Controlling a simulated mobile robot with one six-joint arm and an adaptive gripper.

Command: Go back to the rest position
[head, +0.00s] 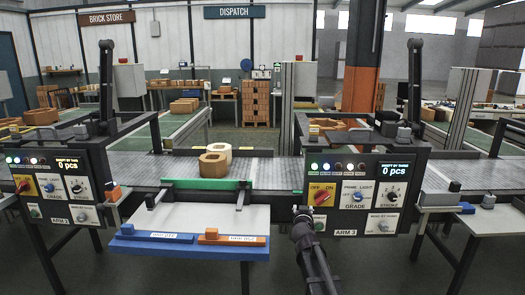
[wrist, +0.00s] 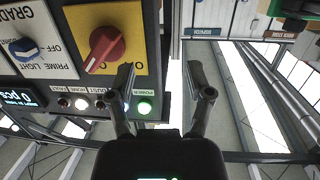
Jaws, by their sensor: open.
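My gripper (head: 303,214) is low in the head view, in front of the lower left edge of the right control panel (head: 372,168), marked ARM 3. In the wrist view my gripper (wrist: 160,82) is open, with nothing between its two fingers. The head view also shows the red knob (head: 321,198). I cannot tell whether a finger touches the panel.
A left control panel (head: 62,190) stands across a conveyor (head: 265,172) carrying brick-like blocks (head: 214,164). A white shelf (head: 208,222) juts out in front, holding a blue bar (head: 165,237) and an orange bar (head: 232,238). Floor shows below right of it.

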